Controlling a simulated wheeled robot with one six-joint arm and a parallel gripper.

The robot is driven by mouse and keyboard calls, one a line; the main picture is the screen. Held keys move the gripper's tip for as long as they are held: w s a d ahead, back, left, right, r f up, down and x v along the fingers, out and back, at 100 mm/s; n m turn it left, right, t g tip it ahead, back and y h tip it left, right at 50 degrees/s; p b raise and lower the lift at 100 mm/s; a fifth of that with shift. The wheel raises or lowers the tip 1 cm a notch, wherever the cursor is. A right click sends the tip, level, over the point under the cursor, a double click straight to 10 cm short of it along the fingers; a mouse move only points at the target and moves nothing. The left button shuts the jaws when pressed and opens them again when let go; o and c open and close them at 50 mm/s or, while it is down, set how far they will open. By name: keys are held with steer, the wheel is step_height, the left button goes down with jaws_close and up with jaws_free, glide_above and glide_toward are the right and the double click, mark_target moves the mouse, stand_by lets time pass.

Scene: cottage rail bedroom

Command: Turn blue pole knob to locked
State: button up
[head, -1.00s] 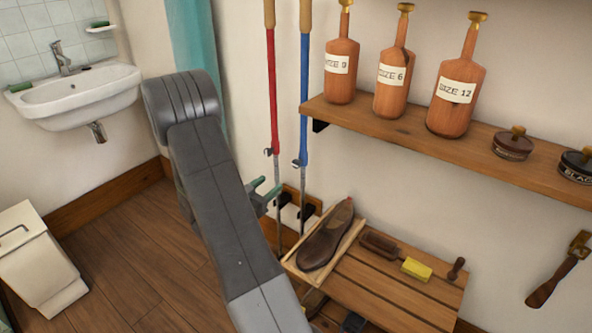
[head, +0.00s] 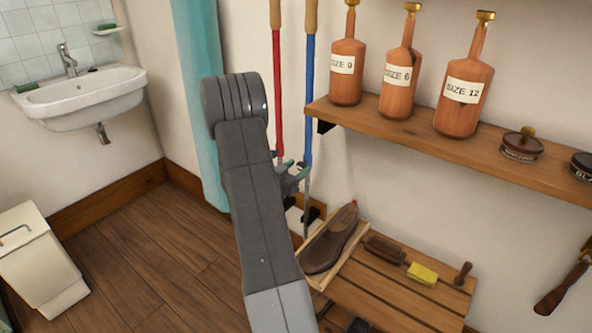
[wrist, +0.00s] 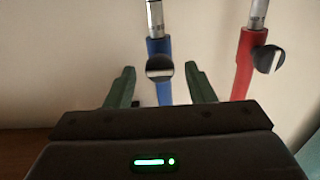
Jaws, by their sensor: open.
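The blue pole (head: 309,92) stands against the wall, right of the red pole (head: 276,95), in the head view. In the wrist view the blue pole (wrist: 163,92) runs between the two green fingers of my gripper (wrist: 161,84). Its round dark knob (wrist: 159,68) with a pale, roughly level stripe sits just beyond the fingertips, between them in the picture. My gripper is open, with a gap on each side of the blue pole. In the head view my gripper (head: 291,169) is at the blue pole's lower part and hides its knob.
In the wrist view the red pole's knob (wrist: 268,58) is right of my fingers, its stripe tilted. In the head view a shelf (head: 440,140) with wooden shoe forms juts out at right. A slatted bench (head: 390,295) with a shoe tray stands below.

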steer(key=c, duration=1)
steer(key=shift+o, duration=0.2)
steer(key=shift+b, duration=0.3)
steer(key=m+b, duration=0.3)
steer(key=m, duration=0.1)
steer(key=shift+f+b, duration=0.25)
steer(key=shift+b, duration=0.15)
steer(key=m+b, duration=0.6)
steer(key=shift+s+d, duration=0.1)
steer(key=m+b, duration=0.3)
steer(key=shift+m, duration=0.4)
steer(key=shift+r+m+b, duration=0.1)
steer(key=shift+m+b, duration=0.25)
steer(key=shift+m, duration=1.55)
